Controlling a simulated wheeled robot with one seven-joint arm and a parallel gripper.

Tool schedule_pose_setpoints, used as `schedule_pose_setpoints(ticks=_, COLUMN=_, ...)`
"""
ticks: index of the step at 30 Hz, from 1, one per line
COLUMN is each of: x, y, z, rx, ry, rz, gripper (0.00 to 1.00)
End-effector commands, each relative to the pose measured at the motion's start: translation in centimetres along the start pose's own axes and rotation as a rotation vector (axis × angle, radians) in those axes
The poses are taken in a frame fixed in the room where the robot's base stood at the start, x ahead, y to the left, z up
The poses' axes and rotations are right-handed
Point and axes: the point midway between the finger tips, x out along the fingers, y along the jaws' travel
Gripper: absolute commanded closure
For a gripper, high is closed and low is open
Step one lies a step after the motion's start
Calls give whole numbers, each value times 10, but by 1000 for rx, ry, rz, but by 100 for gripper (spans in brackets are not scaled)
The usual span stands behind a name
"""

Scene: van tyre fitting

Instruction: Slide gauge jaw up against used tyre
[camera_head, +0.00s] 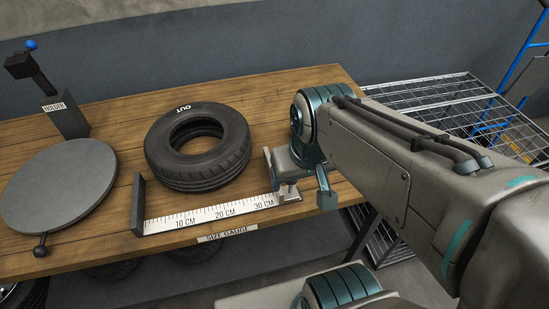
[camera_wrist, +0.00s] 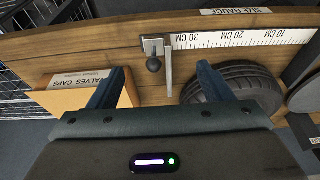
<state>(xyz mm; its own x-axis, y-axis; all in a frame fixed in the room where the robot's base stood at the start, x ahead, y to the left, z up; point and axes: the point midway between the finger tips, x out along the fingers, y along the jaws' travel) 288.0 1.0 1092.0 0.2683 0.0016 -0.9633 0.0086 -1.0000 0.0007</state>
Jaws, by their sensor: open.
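The used tyre (camera_head: 165,160) lies flat on the wooden bench, behind the size gauge scale (camera_head: 200,219). It also shows in the wrist view (camera_wrist: 245,78). The gauge's fixed jaw (camera_head: 138,205) stands at the left end. The sliding jaw (camera_wrist: 169,68), with a dark round knob (camera_wrist: 153,64), is near the 30 cm end, apart from the tyre's right side. My gripper (camera_head: 307,197) is open over the sliding jaw's end. In the wrist view its fingers (camera_wrist: 157,80) are spread, with the knob and jaw showing between them. Contact cannot be told.
A grey round plate (camera_head: 60,185) and a post marked HOLDER (camera_head: 65,118) stand at the bench's left. In the wrist view a box labelled VALVES CAPS (camera_wrist: 75,90) is near one finger. A wire rack (camera_head: 440,105) is right of the bench.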

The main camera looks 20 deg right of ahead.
Motion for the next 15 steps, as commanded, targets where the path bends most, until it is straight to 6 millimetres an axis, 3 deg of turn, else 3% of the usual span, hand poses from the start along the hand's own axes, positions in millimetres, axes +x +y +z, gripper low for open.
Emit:
schedule_pose_setpoints(ticks=3, x=0, y=0, z=0, rx=0, ry=0, rz=0, gripper=30)
schedule_pose_setpoints(ticks=8, x=-1, y=4, z=-6, rx=63, ry=-23, rz=-8, gripper=74)
schedule_pose_setpoints(ticks=11, x=-3, y=13, z=-18, rx=210, ry=-73, rz=-22, gripper=100)
schedule_pose_setpoints(ticks=15, x=-3, y=36, z=-44, rx=534, ry=-181, rz=-43, gripper=100)
